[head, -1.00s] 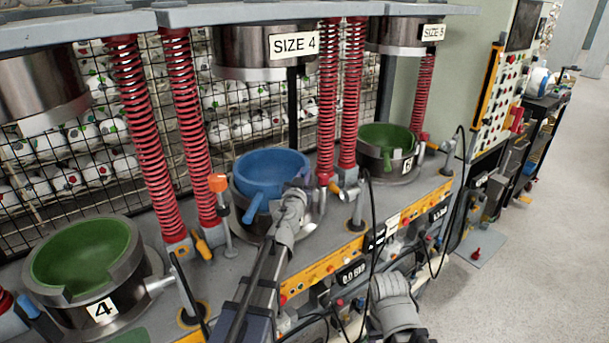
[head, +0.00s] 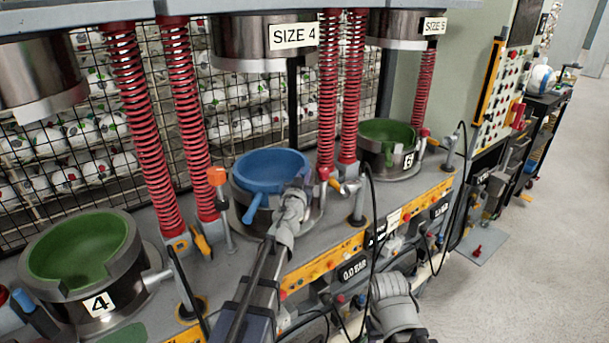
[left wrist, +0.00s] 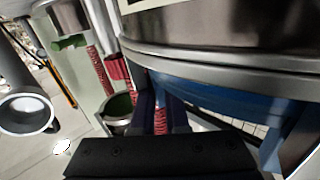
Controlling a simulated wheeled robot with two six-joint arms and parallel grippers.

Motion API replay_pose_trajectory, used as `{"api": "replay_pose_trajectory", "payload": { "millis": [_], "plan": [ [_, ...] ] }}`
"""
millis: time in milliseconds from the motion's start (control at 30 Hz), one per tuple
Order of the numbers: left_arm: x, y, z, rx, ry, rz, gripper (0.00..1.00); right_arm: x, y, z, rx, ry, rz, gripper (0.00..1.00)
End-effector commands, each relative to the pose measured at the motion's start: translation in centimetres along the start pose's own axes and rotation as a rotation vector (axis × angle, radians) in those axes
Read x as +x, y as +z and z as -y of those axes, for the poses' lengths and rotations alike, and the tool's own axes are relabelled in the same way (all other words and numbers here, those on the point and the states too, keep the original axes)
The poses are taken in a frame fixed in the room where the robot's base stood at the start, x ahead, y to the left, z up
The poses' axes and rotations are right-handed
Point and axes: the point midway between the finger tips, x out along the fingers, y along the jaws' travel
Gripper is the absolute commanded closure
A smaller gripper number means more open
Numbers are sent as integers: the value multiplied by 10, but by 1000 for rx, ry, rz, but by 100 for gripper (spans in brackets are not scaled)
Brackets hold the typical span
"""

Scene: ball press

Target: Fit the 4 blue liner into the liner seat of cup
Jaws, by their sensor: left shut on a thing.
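The blue liner (head: 270,165), a bowl with a stubby handle, is at the middle press below the SIZE 4 head. It is over the dark metal cup (head: 252,212), whose side shows below it. I cannot tell whether the liner is fully down in the seat. My left gripper (head: 297,192) is shut on the near right edge of the liner. In the left wrist view the liner (left wrist: 215,102) shows as a blue band below a metal cylinder, beside my dark fingers (left wrist: 160,110). My right gripper's fingers are not visible.
Green-lined cups stand at left (head: 85,250) and right (head: 385,145). Red springs (head: 328,90) flank the middle press. An orange-topped post (head: 217,178) stands left of the liner. The SIZE 4 press head (head: 240,40) hangs above. Hoses hang at the bench front.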

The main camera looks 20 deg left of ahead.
Motion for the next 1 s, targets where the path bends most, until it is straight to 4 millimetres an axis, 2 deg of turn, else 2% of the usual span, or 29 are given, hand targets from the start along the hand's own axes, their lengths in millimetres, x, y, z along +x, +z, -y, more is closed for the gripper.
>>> {"api": "replay_pose_trajectory", "payload": {
  "millis": [100, 133, 400, 1000],
  "plan": [
    [0, 5, 0, 2, 0, 0, 100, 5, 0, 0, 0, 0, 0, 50],
    [0, 3, 0, 2, 0, 0, 85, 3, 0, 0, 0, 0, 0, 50],
    [0, 3, -1, 2, 1, 0, 54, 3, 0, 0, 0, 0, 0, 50],
    [0, 3, 0, 0, 0, 0, 53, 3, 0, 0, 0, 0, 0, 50]
  ]
}}
